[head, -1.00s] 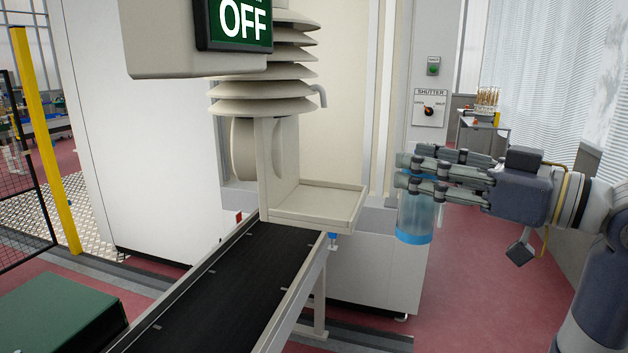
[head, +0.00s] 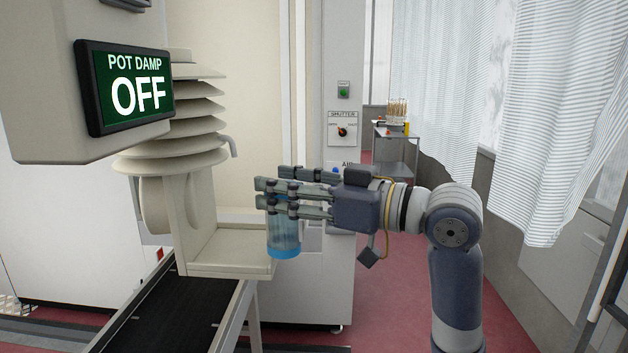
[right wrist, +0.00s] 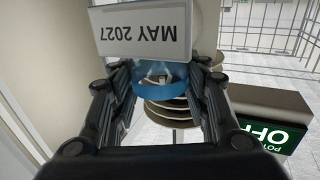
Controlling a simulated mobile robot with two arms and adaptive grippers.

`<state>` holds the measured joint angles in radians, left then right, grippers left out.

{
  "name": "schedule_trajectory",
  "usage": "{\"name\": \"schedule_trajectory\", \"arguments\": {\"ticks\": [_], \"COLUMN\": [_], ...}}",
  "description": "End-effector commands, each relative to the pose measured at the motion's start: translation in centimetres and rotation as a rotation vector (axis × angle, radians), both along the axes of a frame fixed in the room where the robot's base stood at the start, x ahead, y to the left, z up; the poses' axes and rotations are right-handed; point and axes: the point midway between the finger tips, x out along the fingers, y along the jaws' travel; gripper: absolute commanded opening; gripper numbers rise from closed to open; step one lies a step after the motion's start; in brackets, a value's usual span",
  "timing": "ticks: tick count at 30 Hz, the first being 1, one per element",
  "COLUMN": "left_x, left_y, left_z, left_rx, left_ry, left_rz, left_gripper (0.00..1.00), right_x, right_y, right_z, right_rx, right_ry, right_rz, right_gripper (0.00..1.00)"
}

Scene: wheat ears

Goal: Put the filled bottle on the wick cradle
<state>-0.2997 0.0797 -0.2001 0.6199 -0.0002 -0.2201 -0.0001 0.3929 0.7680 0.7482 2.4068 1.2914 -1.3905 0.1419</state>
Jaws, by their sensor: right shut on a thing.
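The bottle (head: 284,238) is clear with a bluish tint and a blue base, and stands about upright. My right gripper (head: 264,194) is shut around its upper part. In the right wrist view, the bottle's blue ring (right wrist: 160,82) shows between the fingers. The cream cradle (head: 222,252), a shallow tray with a back plate, hangs under a louvred stack. The bottle is at the tray's right edge in the picture and overlaps it slightly; I cannot tell whether they touch. My left gripper is out of view.
A panel (head: 126,88) reads "POT DAMP OFF" at upper left. The louvred stack (head: 180,120) is above the tray. A black conveyor (head: 170,315) runs below. A white "MAY 2027" plate (right wrist: 145,32) shows upside down in the right wrist view. A trolley (head: 398,150) stands farther back.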

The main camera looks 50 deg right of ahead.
Motion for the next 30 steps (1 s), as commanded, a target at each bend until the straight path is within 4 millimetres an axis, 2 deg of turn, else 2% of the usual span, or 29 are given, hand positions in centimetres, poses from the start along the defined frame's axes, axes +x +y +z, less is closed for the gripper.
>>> {"name": "schedule_trajectory", "arguments": {"ticks": [3,9,17,28,30], "left_x": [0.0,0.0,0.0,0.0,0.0], "left_y": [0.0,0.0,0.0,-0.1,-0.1], "left_z": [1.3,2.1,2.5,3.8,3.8], "left_rx": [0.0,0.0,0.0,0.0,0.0], "left_ry": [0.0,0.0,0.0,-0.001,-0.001], "left_rz": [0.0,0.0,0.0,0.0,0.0], "left_gripper": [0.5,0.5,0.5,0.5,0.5], "right_x": [2.0,4.4,5.5,8.4,8.4], "right_y": [0.7,1.4,1.8,2.7,2.7], "right_z": [0.4,0.3,0.2,0.2,-0.3], "right_rx": [0.004,0.003,0.002,0.002,0.002], "right_ry": [0.0,-0.001,-0.002,0.0,0.001], "right_rz": [0.002,0.001,0.0,0.001,0.0], "right_gripper": [0.0,0.0,0.0,0.0,0.0]}}
